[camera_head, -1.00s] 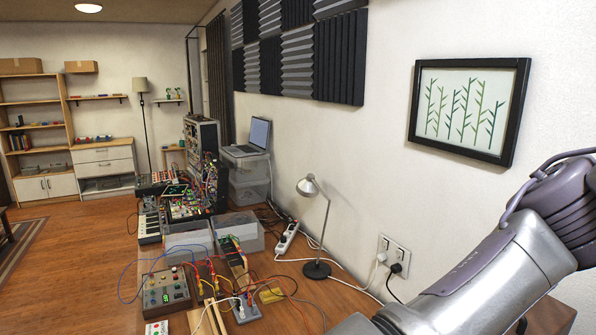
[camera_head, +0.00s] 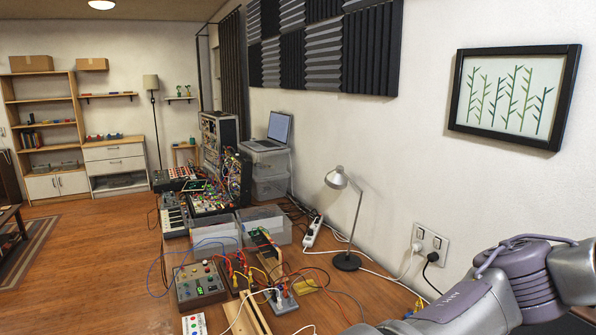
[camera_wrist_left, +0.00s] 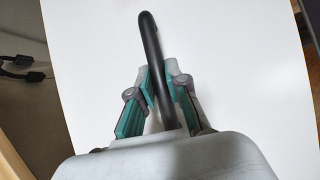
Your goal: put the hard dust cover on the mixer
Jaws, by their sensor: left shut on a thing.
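In the left wrist view my left gripper (camera_wrist_left: 163,80) is shut on a black curved handle (camera_wrist_left: 150,38). The handle stands in front of a broad, smooth white panel (camera_wrist_left: 235,75), which looks like the hard dust cover. The head view does not show the cover or my left gripper. Several audio devices stand on the wooden bench there: a flat device with red knobs (camera_head: 174,178), a patch-cabled panel (camera_head: 210,200) and a grey box with knobs (camera_head: 199,283). I cannot tell which is the mixer. My right arm crosses the lower right; its gripper is out of view.
A desk lamp (camera_head: 346,262), a power strip (camera_head: 313,232) and loose cables occupy the bench's wall side. Clear bins (camera_head: 262,216) stand mid-bench. A laptop (camera_head: 272,132) sits on stacked boxes behind. The wooden floor (camera_head: 110,265) left of the bench is open.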

